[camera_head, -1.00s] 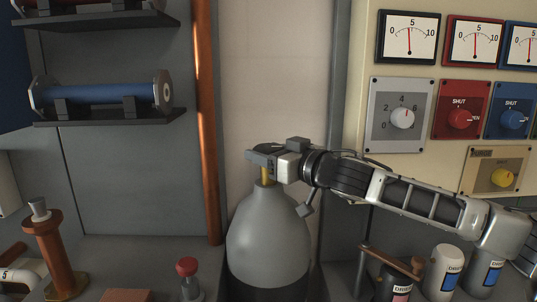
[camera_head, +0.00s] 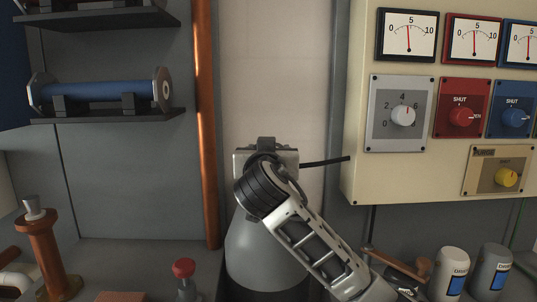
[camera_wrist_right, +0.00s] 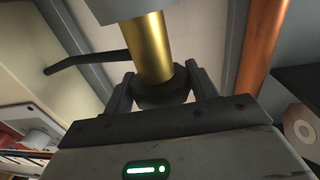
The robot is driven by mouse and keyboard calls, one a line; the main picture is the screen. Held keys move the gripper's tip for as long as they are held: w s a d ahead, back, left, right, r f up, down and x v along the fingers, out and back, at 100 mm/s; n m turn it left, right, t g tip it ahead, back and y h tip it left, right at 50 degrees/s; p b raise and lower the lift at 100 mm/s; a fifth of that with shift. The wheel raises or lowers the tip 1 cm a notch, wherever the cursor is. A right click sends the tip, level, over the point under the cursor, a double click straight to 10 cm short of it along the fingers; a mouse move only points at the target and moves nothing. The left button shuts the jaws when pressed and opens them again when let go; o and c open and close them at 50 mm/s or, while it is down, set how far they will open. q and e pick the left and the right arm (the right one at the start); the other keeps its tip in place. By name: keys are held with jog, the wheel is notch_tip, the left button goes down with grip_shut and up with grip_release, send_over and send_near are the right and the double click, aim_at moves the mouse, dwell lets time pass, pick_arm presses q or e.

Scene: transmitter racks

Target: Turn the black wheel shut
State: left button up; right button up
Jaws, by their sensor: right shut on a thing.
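The black wheel (camera_wrist_right: 163,92) sits at the end of a brass stem (camera_wrist_right: 148,48) on a grey cylinder (camera_head: 265,255). In the head view my right gripper (camera_head: 265,158) is over the cylinder's top and hides the wheel and stem. In the right wrist view my right gripper (camera_wrist_right: 162,85) has one finger on each side of the wheel and is shut on it. A thin black rod (camera_head: 325,162) sticks out to the right beside the gripper; it also shows in the wrist view (camera_wrist_right: 88,61). My left gripper is not in view.
A copper pipe (camera_head: 205,130) runs upright just left of the cylinder. A cream panel (camera_head: 400,180) with dials and knobs is at the right. A red-topped post (camera_head: 184,268) stands at the lower left, and white and grey canisters (camera_head: 453,273) at the lower right.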

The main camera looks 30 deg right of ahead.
jog(key=m+g+h+b, duration=0.1)
jog(key=m+g+h, duration=0.2)
jog(key=g+h, duration=0.1)
jog(key=shift+a+f+m, duration=0.1)
jog(key=shift+m, duration=0.2)
jog(key=shift+m+g+h+b, duration=0.55)
jog(key=shift+m+g+h, duration=0.2)
jog(key=shift+g, duration=0.45)
jog(key=shift+m+g+h+b, duration=0.35)
jog(key=shift+m+g+h, duration=0.1)
jog(key=shift+m+g, duration=0.65)
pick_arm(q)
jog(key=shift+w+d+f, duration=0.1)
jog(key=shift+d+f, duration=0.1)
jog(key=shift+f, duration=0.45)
pick_arm(e)
jog(key=shift+m+g, duration=0.35)
jog(key=shift+g, duration=0.45)
jog(key=shift+r+h, duration=0.2)
jog(key=shift+h, duration=0.1)
jog(key=o, duration=1)
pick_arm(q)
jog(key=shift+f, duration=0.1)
